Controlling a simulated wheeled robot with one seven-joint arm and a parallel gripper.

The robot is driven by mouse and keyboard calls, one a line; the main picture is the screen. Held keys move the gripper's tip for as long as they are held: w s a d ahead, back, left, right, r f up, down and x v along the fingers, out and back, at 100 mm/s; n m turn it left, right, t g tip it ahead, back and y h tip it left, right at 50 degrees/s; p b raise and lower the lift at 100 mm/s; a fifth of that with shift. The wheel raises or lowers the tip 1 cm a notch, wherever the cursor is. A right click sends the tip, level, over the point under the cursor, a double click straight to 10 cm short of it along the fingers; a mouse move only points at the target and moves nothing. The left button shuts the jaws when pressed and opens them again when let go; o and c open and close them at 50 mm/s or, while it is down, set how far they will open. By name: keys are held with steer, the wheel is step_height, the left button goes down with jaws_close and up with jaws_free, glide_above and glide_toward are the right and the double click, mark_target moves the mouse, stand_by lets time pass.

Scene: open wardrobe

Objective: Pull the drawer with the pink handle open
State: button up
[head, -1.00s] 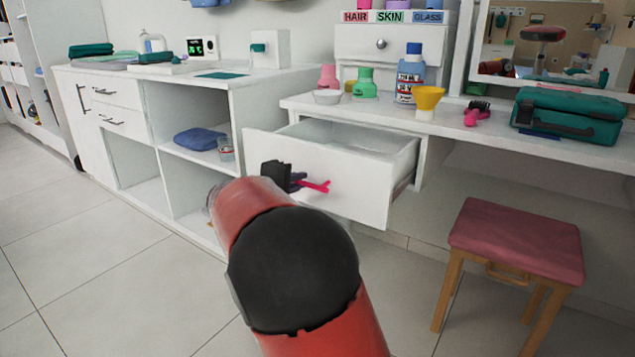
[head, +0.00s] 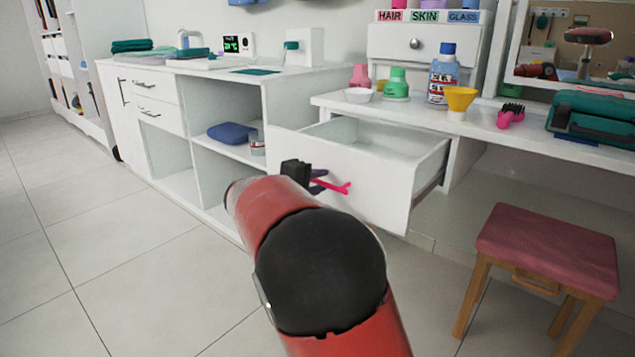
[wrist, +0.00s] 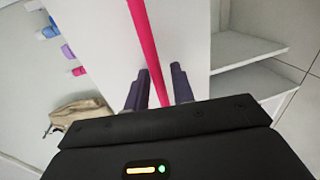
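The white drawer (head: 340,195) under the desk stands well open, with its empty interior visible from above. Its thin pink handle (head: 340,188) is on the front face. My gripper (head: 318,181) is at this handle, partly hidden behind my wrist in the head view. In the wrist view the pink handle (wrist: 140,30) runs down between the two dark purple fingers of my gripper (wrist: 159,88). The exact contact is hard to see.
A pink-cushioned stool (head: 545,250) stands right of the drawer. An open-shelved cabinet (head: 225,115) is on the left. The tiled floor at left is clear.

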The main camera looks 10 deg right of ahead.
steer(key=v, duration=0.7)
steer(key=shift+s+a+p, duration=0.2)
steer(key=shift+a+p, duration=0.1)
steer(key=shift+a, duration=0.05)
steer(key=shift+r, duration=0.1)
steer(key=s+d+m+g+y+p, duration=0.5)
steer(key=s+d, duration=0.6)
steer(key=s, duration=0.5)
steer(key=s+a+m+y+p, duration=0.1)
steer(key=s+a+y+p, duration=0.1)
steer(key=s, duration=0.6)
steer(key=s+a+r+m+y+p, duration=0.1)
steer(key=s+a+y+p, duration=0.2)
steer(key=s, duration=0.6)
steer(key=shift+m+t+y+p, duration=0.3)
steer(key=shift+t+y+p, duration=0.1)
steer(key=shift+y, duration=0.8)
steer(key=shift+d+r, duration=0.15)
steer(key=shift+d, duration=0.05)
